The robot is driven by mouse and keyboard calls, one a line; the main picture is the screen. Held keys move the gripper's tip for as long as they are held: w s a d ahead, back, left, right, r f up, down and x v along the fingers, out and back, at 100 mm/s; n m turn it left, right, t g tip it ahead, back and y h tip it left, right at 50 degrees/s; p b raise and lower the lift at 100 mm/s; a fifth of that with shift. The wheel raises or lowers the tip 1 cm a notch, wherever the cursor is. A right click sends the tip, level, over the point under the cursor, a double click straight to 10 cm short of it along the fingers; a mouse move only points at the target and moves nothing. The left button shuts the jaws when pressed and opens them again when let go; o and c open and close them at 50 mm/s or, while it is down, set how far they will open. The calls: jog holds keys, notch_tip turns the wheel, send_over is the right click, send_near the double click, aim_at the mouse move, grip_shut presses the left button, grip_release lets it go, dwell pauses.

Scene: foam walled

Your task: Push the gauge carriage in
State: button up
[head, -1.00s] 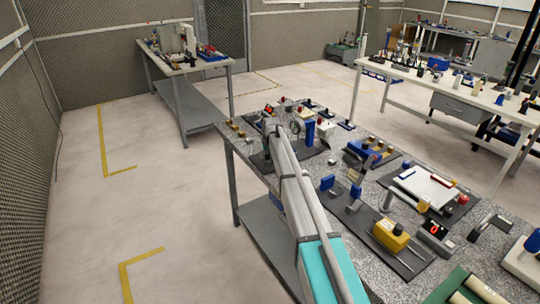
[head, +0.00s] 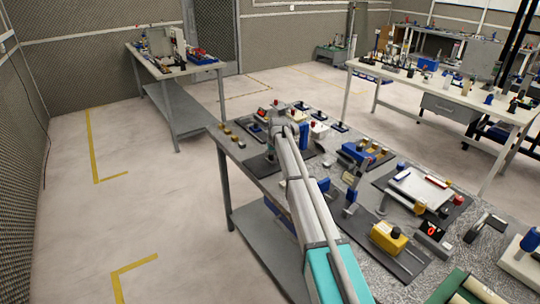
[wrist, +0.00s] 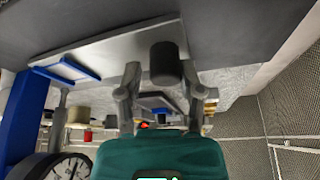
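A round dial gauge (wrist: 66,168) with a white face and dark needle shows at the lower left of the wrist view, beside a blue upright (wrist: 20,122). The blue upright also shows in the head view (head: 304,134), just right of my arm's end. A dark cylinder (wrist: 165,62), perhaps a knob of the carriage, shows between my gripper's fingers. My gripper (wrist: 166,100) has its fingers apart; I cannot tell whether they touch the cylinder. In the head view my arm hides most of the carriage and its dark base plate (head: 306,166).
The speckled bench (head: 240,160) holds several fixtures. A yellow block (head: 388,237) and a white-topped fixture (head: 422,187) stand to the right. Open floor (head: 150,200) lies left of the bench.

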jog(key=o, duration=0.3)
jog(key=shift+d, duration=0.3)
jog(key=shift+s+a, duration=0.15)
jog(key=shift+a, duration=0.05)
jog(key=s+d, duration=0.2)
jog(key=s, duration=0.6)
jog(key=s+d+m+g, duration=0.1)
jog(key=s+d, duration=0.1)
jog(key=s, duration=0.7)
jog(key=s+d+g+p, duration=0.1)
jog(key=s+d, duration=0.2)
jog(key=s, duration=0.6)
jog(key=shift+s+m+h, duration=0.2)
jog(key=shift+m+h, duration=0.1)
jog(key=s+d+g, duration=0.1)
jog(key=s+d, duration=0.1)
jog(key=s, duration=0.9)
jog(key=s+d+m+g+p, duration=0.1)
jog(key=s+d, duration=0.1)
jog(key=s, duration=1)
jog(key=shift+s+d+r+m+h, duration=0.15)
jog(key=shift+s+r+m+h, duration=0.15)
jog(key=shift+r, duration=0.05)
